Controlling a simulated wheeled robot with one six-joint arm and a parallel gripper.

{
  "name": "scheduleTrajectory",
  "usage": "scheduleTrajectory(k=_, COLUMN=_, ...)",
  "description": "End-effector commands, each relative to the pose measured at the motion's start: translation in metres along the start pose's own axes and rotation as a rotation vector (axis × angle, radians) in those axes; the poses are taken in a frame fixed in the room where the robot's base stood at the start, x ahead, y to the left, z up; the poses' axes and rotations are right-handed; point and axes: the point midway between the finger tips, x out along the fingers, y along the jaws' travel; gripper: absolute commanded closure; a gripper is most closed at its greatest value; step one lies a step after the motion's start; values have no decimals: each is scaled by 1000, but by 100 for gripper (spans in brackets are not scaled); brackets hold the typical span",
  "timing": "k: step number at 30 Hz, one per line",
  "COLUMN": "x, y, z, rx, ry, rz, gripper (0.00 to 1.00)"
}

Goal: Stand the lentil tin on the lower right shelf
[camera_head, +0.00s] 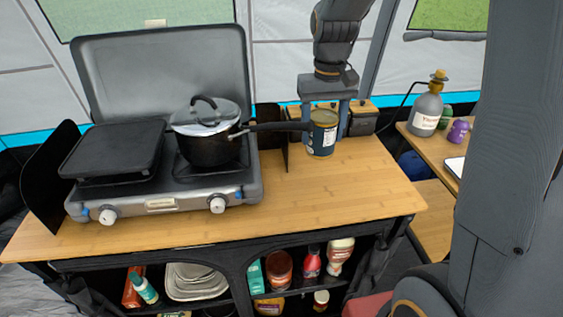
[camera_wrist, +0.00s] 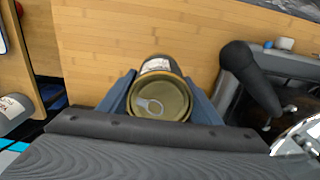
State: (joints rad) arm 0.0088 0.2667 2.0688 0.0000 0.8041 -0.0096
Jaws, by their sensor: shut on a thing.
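The tin (camera_head: 322,133), dark blue with a pale label and a gold lid, is upright at the back right of the wooden counter. I cannot read its label well enough to confirm lentils. My gripper (camera_head: 325,110) comes down from above and is shut on it, with one finger on each side. In the wrist view the tin's ring-pull lid (camera_wrist: 160,102) lies between the two blue-grey fingers (camera_wrist: 161,100). I cannot tell whether the tin's base touches the counter. The shelves (camera_head: 300,288) under the counter show in part, with their right side holding jars and bottles.
A stove (camera_head: 165,200) with a lidded saucepan (camera_head: 208,140) stands left; its handle reaches close to the tin. Wooden-lidded canisters (camera_head: 362,118) stand behind. A vinegar-like bottle (camera_head: 427,110) is on the right side table. The counter's front right (camera_head: 350,195) is clear.

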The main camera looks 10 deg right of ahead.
Motion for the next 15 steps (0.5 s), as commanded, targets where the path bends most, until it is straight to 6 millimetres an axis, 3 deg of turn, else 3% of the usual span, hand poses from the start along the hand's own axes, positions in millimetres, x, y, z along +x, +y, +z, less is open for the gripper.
scheduleTrajectory(k=9, x=47, y=0, z=2, rx=0, ry=-4, rz=0, gripper=79)
scheduleTrajectory(k=15, x=63, y=0, z=2, rx=0, ry=-4, rz=0, gripper=79)
